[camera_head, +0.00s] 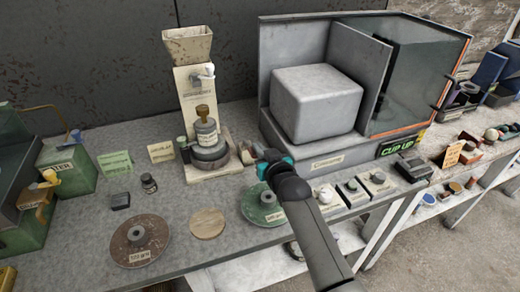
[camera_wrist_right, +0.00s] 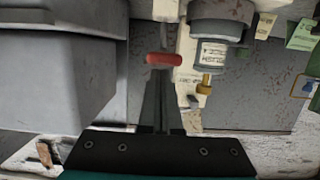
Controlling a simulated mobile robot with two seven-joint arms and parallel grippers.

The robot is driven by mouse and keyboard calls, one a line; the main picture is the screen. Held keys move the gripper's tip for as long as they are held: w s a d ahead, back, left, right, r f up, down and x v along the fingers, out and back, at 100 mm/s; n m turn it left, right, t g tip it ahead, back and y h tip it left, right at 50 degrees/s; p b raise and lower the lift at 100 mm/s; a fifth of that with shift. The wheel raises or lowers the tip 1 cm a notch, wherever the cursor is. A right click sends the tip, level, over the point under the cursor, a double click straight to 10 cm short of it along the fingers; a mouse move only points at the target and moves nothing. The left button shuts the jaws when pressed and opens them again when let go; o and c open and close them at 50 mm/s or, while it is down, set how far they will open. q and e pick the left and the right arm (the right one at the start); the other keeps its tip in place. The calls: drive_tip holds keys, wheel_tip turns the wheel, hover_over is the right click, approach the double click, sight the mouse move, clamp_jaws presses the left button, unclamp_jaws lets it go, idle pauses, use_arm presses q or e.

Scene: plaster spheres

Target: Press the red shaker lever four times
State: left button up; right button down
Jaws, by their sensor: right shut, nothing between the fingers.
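The red lever (camera_wrist_right: 163,59) shows in the right wrist view as a short red bar just beyond my fingertips. I cannot tell whether they touch it. In the head view the lever is not clearly visible, probably hidden by my gripper. My right gripper (camera_head: 268,156) is shut and empty, at the right side of the hopper machine. Its dark fingers also show in the right wrist view (camera_wrist_right: 160,74). The machine has a beige hopper (camera_head: 188,45), a pale upright body and a grey jar (camera_head: 207,132) on a round base. My left gripper is not in view.
A large grey machine (camera_head: 290,45) with a block on it stands just right of my gripper. A green disc (camera_head: 257,214), a brown disc (camera_head: 130,250) and a round wooden plate (camera_head: 207,223) lie in front. Small boxes (camera_head: 352,192) line the bench's front right.

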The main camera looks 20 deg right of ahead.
drive_tip(key=shift+t, duration=0.6)
drive_tip(key=f+b, duration=0.1)
drive_tip(key=s+f+b, duration=0.1)
drive_tip(key=f, duration=0.1)
drive_tip(key=s+f+b, duration=0.1)
drive_tip(key=f, duration=0.1)
drive_tip(key=shift+f, duration=0.45)
